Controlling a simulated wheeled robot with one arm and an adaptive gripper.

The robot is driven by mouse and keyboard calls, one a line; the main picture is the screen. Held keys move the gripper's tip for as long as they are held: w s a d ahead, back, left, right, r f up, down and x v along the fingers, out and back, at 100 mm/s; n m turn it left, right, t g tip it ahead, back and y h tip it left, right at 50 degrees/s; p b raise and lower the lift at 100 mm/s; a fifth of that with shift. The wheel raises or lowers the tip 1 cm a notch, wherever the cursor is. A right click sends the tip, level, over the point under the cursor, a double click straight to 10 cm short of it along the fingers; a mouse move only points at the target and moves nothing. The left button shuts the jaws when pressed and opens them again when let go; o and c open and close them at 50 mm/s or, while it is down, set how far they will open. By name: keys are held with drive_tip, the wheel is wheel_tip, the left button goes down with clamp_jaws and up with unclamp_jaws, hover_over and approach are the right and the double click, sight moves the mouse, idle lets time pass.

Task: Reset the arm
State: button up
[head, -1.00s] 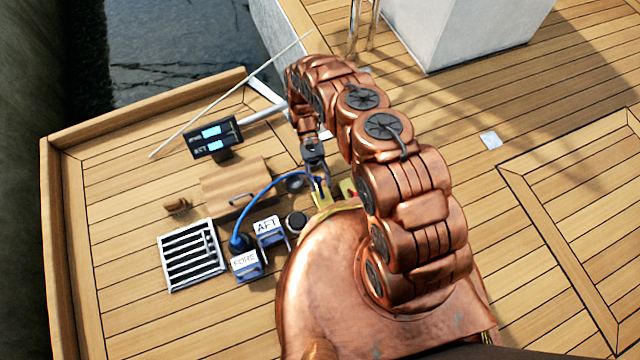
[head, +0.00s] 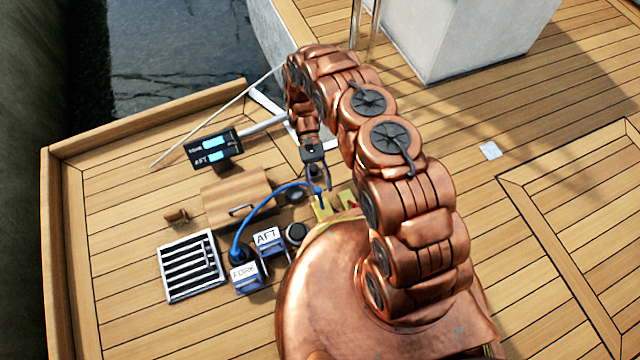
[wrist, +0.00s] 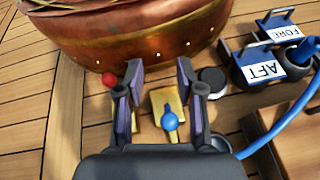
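My gripper (head: 319,186) is open and empty in the head view, pointing down over a small brass fitting (head: 347,199) beside my copper base. In the wrist view, my gripper (wrist: 160,80) has its two fingers spread. A blue round-ended piece (wrist: 169,121) on a brass plate (wrist: 163,101) shows between them, apparently untouched. A blue cable (head: 262,204) runs from the FORE socket (head: 245,275) toward the brass fitting; its end is partly hidden by my gripper. My arm is bent in an arch.
The AFT socket (head: 267,240) stands next to FORE, with a dark round cap (head: 296,232) nearby. A wooden box (head: 236,197), a vent grille (head: 191,266) and a display (head: 213,148) are to the left. A thin pole (head: 215,115) slants behind. A red knob (wrist: 109,79) sits by my base.

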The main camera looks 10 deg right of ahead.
idle(0.3)
drive_tip(key=w+d+r+t+p, duration=0.1)
drive_tip(key=d+r+t+p, duration=0.15)
drive_tip(key=r+p, duration=1.3)
drive_tip(key=w+d+r+t+p, duration=0.1)
drive_tip(key=r+t+p, duration=0.2)
drive_tip(key=r, duration=2.5)
drive_tip(key=s+d+r+t+p, duration=0.1)
drive_tip(key=s+r+t+p, duration=0.1)
drive_tip(key=s+r+p, duration=0.5)
drive_tip(key=s+d+r+t+p, duration=0.1)
drive_tip(key=s+r+p, duration=0.6)
drive_tip(key=r, duration=1.1)
drive_tip(key=s+d+r+t+p, duration=0.2)
drive_tip(key=s+r+p, duration=0.5)
drive_tip(key=r, duration=0.6)
drive_tip(key=shift+s+n+t+p, duration=0.35)
drive_tip(key=shift+t+p, duration=0.2)
drive_tip(key=shift+p, duration=0.65)
